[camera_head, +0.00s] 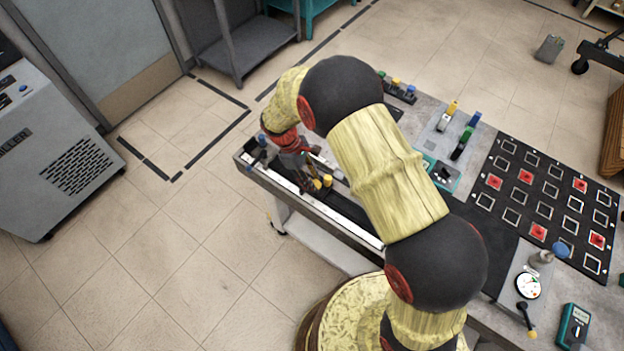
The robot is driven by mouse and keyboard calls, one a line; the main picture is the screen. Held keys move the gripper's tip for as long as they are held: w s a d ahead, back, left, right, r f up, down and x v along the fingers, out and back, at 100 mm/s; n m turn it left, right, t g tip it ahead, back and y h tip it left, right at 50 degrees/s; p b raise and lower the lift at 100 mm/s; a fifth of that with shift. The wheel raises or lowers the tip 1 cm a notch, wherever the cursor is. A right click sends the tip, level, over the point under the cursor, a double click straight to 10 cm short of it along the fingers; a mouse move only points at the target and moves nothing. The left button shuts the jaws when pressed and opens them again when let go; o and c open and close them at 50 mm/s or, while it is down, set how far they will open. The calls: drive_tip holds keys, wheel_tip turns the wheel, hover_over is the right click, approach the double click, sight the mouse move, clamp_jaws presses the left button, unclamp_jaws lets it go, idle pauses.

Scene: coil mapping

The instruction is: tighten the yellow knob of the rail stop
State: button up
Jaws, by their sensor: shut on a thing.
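My gripper (314,183) points down over the left end of the workbench and is shut. A small yellow knob (327,181) shows at its fingertips, with another small yellow patch beside it. The fingers and the wrist hide most of the rail stop under them, so the exact grip on the knob is hard to see. A pale rail (335,217) runs along the bench's near edge, just in front of the gripper.
A dark block with a blue top (262,141) stands at the bench's left corner. Coloured-knob fixtures (461,145), a teal meter (440,173), a black grid mat (541,193) with red squares and a dial gauge (528,286) lie to the right. My arm crosses the bench's middle.

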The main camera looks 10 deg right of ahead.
drive_tip(key=o, duration=1.2)
drive_tip(key=shift+c, duration=0.2)
drive_tip(key=v, duration=1.2)
drive_tip(key=shift+w, duration=0.1)
